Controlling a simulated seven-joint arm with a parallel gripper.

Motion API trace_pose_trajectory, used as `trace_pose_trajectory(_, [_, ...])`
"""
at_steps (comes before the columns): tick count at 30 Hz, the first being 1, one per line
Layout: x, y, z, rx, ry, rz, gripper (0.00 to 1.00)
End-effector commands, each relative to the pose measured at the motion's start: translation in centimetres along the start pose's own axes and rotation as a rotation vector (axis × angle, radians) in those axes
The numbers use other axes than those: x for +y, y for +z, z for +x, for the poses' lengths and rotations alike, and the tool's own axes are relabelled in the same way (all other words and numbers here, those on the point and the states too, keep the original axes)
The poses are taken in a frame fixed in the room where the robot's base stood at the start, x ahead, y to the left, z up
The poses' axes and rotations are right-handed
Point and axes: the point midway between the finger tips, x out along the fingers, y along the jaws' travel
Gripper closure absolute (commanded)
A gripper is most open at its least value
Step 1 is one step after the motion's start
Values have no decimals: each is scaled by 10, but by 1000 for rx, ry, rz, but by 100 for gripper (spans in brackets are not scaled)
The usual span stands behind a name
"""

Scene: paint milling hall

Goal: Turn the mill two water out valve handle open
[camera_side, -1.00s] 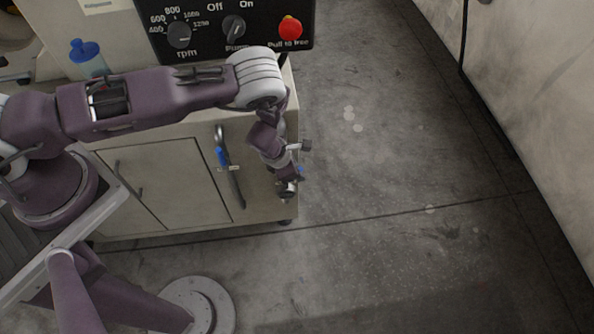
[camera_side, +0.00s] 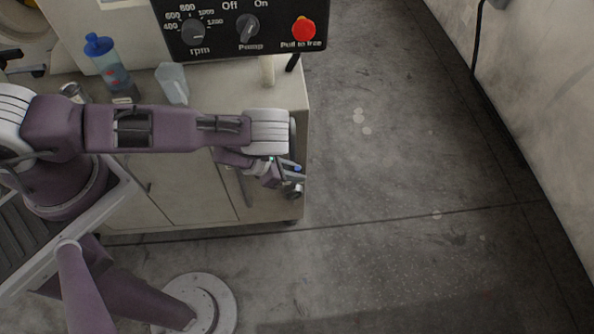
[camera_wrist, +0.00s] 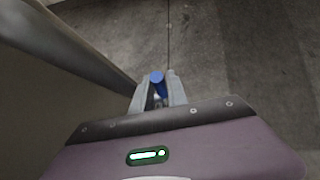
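A blue valve handle (camera_wrist: 157,79) shows in the wrist view between the two grey fingers of my gripper (camera_wrist: 160,88). The fingers stand apart, one on each side of the handle. I cannot tell whether either touches it. In the side view, a small blue handle end (camera_side: 297,168) shows at the right front edge of the cabinet, next to my gripper (camera_side: 294,182). My wrist hides most of the valve there. The pale metal valve end shows just below the handle. No label naming the mill or outlet is readable.
The floor to the right is clear.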

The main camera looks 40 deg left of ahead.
Motion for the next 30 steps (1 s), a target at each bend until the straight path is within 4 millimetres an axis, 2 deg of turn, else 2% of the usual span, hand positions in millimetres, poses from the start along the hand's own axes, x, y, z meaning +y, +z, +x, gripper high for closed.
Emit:
trace_pose_trajectory(1, [0, 0, 0, 0, 0, 0, 69])
trace_pose_trajectory(2, [0, 0, 0, -1, 0, 0, 63])
trace_pose_trajectory(13, [0, 2, -4, -4, 1, 0, 63])
trace_pose_trajectory(17, [1, 1, -23, -1, 3, -1, 63])
trace_pose_trajectory(21, [1, 1, -53, 0, 3, -1, 63])
trace_pose_trajectory(25, [2, 24, -72, -5, 2, 0, 63])
trace_pose_trajectory(30, [3, 44, -92, -5, 2, 0, 63])
